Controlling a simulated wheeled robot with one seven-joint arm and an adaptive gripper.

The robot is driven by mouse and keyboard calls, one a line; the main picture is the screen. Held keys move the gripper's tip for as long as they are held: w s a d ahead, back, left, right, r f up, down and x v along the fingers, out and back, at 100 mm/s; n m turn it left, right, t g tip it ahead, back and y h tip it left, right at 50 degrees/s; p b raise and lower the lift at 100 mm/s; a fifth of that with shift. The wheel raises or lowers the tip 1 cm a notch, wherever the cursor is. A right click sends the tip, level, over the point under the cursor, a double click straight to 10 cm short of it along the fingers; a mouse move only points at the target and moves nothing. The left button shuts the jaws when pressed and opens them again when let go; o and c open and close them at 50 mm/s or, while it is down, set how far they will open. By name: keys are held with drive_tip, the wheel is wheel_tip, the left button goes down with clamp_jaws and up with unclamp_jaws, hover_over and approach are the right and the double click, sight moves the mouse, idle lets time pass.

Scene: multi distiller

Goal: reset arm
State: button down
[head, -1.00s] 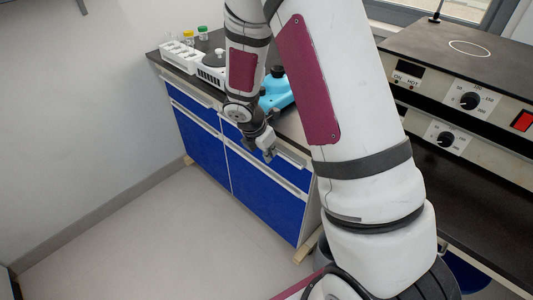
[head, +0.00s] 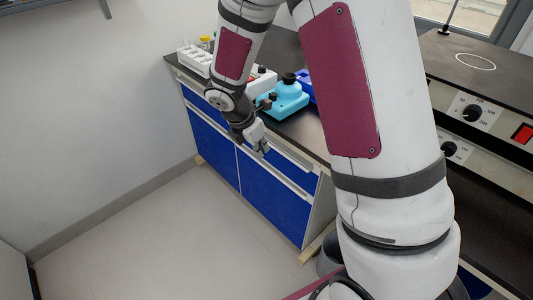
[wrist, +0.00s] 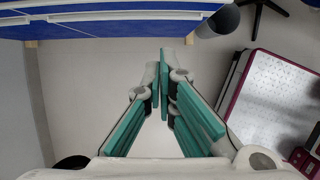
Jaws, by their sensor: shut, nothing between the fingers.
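My gripper (head: 262,148) hangs in front of the blue cabinet, just below the edge of the dark counter in the head view. In the wrist view my gripper (wrist: 164,86) shows its teal-padded fingers meeting at the tips, with nothing between them. Below the fingers there is only pale floor. My arm bends down from the top of the head view and hides part of the counter.
The blue cabinet (head: 270,205) has a dark countertop (head: 308,128) with a white rack (head: 194,60) and a turquoise device (head: 284,98) on it. A hot plate device (head: 470,75) stands at right. The floor (head: 170,240) at left is clear.

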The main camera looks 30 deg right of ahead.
drive_tip(key=s+d+r+m, duration=0.1)
drive_tip(key=s+r+m, duration=1)
drive_tip(key=r, duration=0.5)
drive_tip(key=s+a+r+m+y, duration=0.25)
drive_tip(key=s+m, duration=0.25)
drive_tip(key=s, duration=0.6)
drive_tip(key=s+a+r+m+y, duration=0.25)
drive_tip(key=s+m, duration=0.35)
drive_tip(key=s, duration=0.5)
wheel_tip(320, 180, up, 15)
drive_tip(key=t+p, duration=0.2)
drive_tip(key=p, duration=1)
drive_tip(key=shift+w+f+t+h+p, duration=0.2)
drive_tip(key=shift+w+t+h+p, duration=0.05)
drive_tip(key=shift+t+h+p, duration=0.15)
